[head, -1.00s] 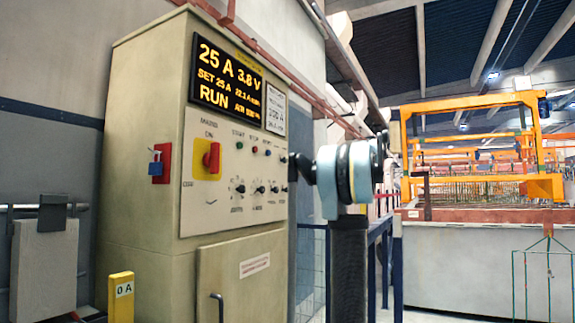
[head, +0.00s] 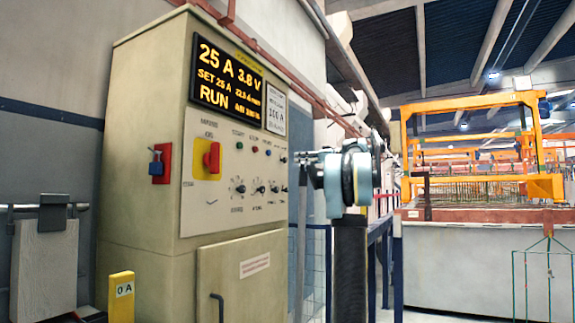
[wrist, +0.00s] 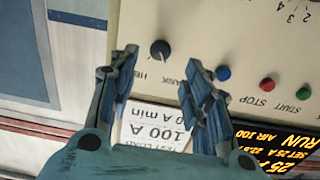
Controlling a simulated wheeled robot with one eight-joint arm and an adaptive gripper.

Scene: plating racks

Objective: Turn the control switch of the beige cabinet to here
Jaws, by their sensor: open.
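The beige cabinet (head: 150,100) stands at left in the head view, its control panel facing right. In the wrist view, which sees the panel upside down, a small black knob (wrist: 160,50) sits between two partly hidden labels, one starting "HE" and the other ending in "SK". It seems to be the control switch; its pointer direction is too small to tell. My gripper (wrist: 162,66) is open and empty. Its fingers frame the knob, one on each side, without visible contact. In the head view my gripper (head: 303,157) is at the panel's right edge.
The panel also carries a red-and-yellow main switch (head: 207,158), green and red buttons (head: 254,150), and several black knobs (head: 259,189). A lit display (head: 228,75) reads RUN. A yellow post (head: 121,298) stands in front. Blue railing (head: 380,255) lies behind my arm.

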